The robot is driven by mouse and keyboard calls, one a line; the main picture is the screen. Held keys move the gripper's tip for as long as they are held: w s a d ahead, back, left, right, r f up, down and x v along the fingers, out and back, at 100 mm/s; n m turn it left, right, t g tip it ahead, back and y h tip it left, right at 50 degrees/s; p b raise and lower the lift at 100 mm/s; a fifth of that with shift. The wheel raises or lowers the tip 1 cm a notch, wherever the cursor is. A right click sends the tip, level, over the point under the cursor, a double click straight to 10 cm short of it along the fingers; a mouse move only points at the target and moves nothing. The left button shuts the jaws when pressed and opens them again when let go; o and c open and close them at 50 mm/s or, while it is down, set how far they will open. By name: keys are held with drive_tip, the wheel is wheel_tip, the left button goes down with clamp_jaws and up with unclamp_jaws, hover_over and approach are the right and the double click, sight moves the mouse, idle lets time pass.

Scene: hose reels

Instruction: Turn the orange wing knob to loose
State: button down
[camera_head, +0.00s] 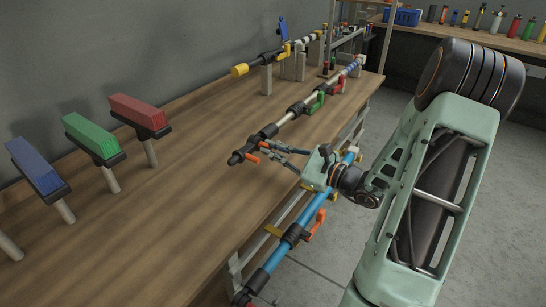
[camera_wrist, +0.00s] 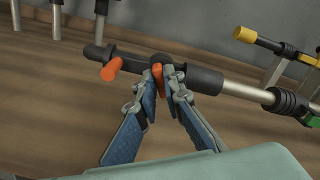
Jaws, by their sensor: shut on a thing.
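The orange wing knob (camera_wrist: 158,82) is on the black fitting of a pole that lies lengthwise over the wooden bench. My gripper (camera_wrist: 164,78) is shut on the knob, with one blue-grey finger on either side of it. Only a narrow strip of the knob shows between the fingertips. In the head view my gripper (camera_head: 264,147) reaches the near end of this pole from the right, and the knob is mostly hidden there. A round orange peg (camera_wrist: 112,68) sticks out of the same black fitting, just left of the fingers in the wrist view.
A green lever (camera_head: 316,103) sits farther along the pole. A blue pole (camera_head: 300,226) with an orange lever (camera_head: 317,224) runs below the bench edge. Blue, green and red brushes (camera_head: 138,111) stand at left. The bench's front left (camera_head: 130,240) is clear.

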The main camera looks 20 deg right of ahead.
drive_tip(key=n+b, duration=0.5)
drive_tip(key=b, duration=0.2)
drive_tip(key=shift+a+f+n, duration=0.25)
drive_tip(key=shift+n, duration=0.15)
drive_tip(key=n+b, duration=0.5)
drive_tip(key=b, duration=0.4)
drive_tip(key=shift+a+f, duration=0.1)
drive_tip(key=shift+f, duration=0.05)
drive_tip(key=n+b, duration=0.2)
drive_tip(key=b, duration=0.1)
drive_tip(key=shift+n, duration=0.4)
drive_tip(key=shift+r+n+b, duration=0.35)
drive_tip(key=shift+n+b, duration=0.5)
drive_tip(key=shift+n, duration=0.25)
drive_tip(key=c, duration=2)
unclamp_jaws()
drive_tip(key=shift+c, duration=0.2)
drive_tip(key=shift+f, duration=0.1)
